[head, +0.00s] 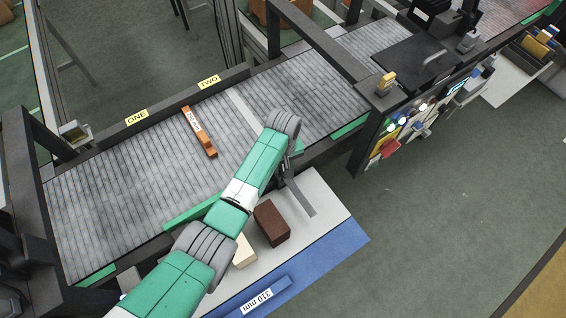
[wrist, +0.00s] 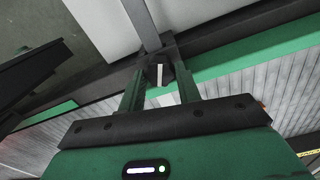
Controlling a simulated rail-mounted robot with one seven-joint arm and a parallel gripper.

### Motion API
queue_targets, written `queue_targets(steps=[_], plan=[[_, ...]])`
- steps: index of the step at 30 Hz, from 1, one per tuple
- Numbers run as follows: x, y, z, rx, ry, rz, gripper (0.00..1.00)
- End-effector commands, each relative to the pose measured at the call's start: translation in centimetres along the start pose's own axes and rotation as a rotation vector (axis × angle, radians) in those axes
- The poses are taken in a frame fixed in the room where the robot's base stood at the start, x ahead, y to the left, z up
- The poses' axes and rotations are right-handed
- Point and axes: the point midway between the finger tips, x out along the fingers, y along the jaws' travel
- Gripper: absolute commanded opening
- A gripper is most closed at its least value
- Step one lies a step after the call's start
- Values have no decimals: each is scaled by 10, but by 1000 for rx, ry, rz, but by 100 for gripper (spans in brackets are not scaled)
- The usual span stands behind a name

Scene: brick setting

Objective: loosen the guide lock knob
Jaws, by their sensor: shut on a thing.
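The guide lock knob (wrist: 160,73) is a small dark knob with a white line on its face, seen in the wrist view. My gripper (wrist: 158,84) has its two green fingers on either side of it, shut on it. A flat grey bar (wrist: 142,24) runs from the knob toward the top of that view. In the head view my gripper (head: 289,160) is at the conveyor's front edge, and my wrist hides the knob. The bar (head: 299,196) sticks out over the front there, and a pale strip (head: 243,108) lies across the rollers behind my wrist.
The roller conveyor (head: 100,200) carries an orange labelled piece (head: 199,132), near the ONE (head: 137,116) and TWO (head: 208,82) labels. A brown block (head: 271,222) stands on a white surface (head: 322,210) below my arm. A control panel (head: 405,130) is at right.

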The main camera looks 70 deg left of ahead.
Motion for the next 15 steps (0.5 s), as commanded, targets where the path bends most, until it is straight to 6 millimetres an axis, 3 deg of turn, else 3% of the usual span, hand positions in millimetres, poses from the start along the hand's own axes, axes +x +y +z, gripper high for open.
queue_targets(steps=[15], plan=[[-2, 0, 1, -457, -1, 0, 11]])
